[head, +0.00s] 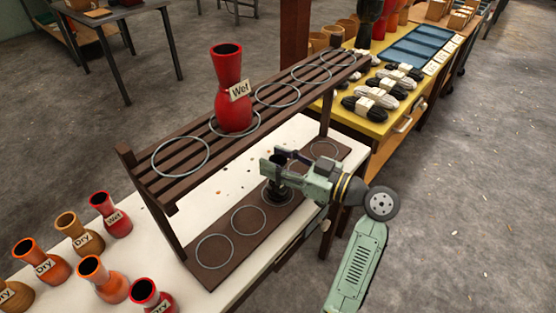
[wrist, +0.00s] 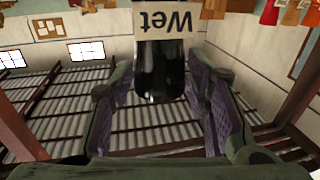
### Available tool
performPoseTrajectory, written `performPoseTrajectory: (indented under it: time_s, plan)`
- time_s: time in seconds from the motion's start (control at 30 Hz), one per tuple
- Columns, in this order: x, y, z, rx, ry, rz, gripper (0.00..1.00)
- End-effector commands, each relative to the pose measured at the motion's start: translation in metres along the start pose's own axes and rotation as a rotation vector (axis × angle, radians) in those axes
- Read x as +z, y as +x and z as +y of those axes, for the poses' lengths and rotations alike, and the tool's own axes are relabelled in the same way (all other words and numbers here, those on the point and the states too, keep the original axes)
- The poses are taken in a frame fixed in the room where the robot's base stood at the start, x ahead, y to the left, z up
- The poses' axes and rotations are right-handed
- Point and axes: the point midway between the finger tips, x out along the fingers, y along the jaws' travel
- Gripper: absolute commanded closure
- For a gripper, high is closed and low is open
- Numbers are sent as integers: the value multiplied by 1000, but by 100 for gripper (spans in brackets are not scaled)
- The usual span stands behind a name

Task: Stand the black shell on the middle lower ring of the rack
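The black shell (head: 277,194) is upright at the middle ring of the rack's lower shelf. I cannot tell whether its base touches the board. In the wrist view the shell (wrist: 158,75) shows upside down between the fingers, with a "Wet" tag (wrist: 162,22). The fingers hide part of the shell in the head view. The dark wooden rack (head: 177,240) has a slatted upper shelf and a lower board with metal rings.
A red shell tagged "Wet" (head: 232,100) stands on the rack's upper shelf, above and left of my gripper. Several red, orange and tan shells (head: 108,280) stand on the white table at left. A yellow table (head: 375,125) with bundled cords lies behind. Other lower rings (head: 248,220) are empty.

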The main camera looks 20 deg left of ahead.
Motion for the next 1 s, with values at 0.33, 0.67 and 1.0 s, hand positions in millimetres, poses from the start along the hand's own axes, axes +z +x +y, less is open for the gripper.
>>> performPoseTrajectory:
  time_s: [0.33,0.67,1.0]
  plan:
    - [0,0,0,0,0,0,47]
    - [1,-30,2,6,-4,0,47]
    - [0,-100,0,3,-1,0,47]
